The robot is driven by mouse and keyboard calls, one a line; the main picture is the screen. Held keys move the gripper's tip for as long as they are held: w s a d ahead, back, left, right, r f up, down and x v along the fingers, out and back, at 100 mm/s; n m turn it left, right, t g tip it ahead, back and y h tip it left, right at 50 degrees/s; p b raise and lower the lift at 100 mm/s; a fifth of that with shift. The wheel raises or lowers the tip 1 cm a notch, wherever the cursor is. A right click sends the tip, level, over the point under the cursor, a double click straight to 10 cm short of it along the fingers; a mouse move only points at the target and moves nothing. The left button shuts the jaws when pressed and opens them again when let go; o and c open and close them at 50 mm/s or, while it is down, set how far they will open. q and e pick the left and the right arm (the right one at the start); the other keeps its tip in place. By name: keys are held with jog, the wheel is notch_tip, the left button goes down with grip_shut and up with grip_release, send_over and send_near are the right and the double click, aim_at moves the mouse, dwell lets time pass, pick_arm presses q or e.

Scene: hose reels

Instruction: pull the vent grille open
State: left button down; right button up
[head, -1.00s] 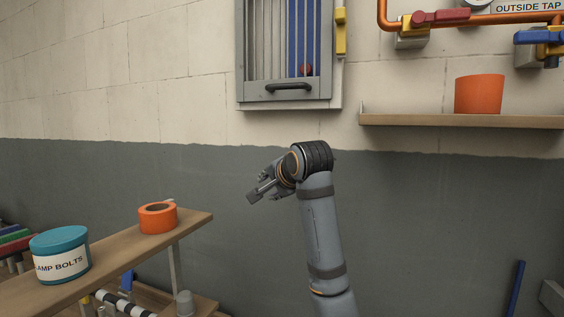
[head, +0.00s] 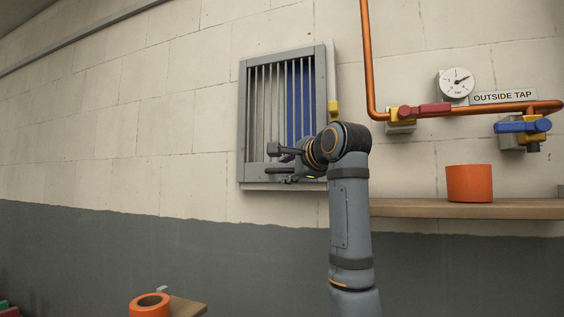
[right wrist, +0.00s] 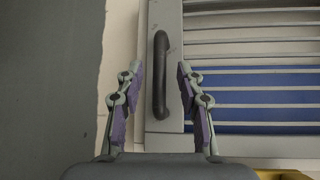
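The vent grille (head: 321,90) is a grey frame with upright bars on the wall, and it looks closed. Something blue shows behind its bars at the right. My right gripper (head: 271,163) is open in front of the grille's lower edge and hides most of the handle in the head view. In the right wrist view, the dark bar handle (right wrist: 160,75) lies between the two spread fingertips of my right gripper (right wrist: 156,76), with a gap on each side. The grille's frame and bars (right wrist: 172,118) show behind it. My left gripper is not in view.
A yellow latch-like piece (head: 333,108) sits at the grille's right edge. To the right are a copper pipe (head: 367,60), a gauge (head: 456,82), valves (head: 522,126) and a shelf (head: 420,208) with an orange pot (head: 469,184). An orange roll (head: 149,305) stands low at the left.

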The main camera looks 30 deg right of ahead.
aim_at(284, 170)
jog(key=w, duration=0.2)
jog(key=w+p, duration=0.1)
jog(key=shift+w+f, duration=0.15)
jog(key=shift+f, duration=0.15)
jog(key=shift+c, duration=0.9)
grip_shut()
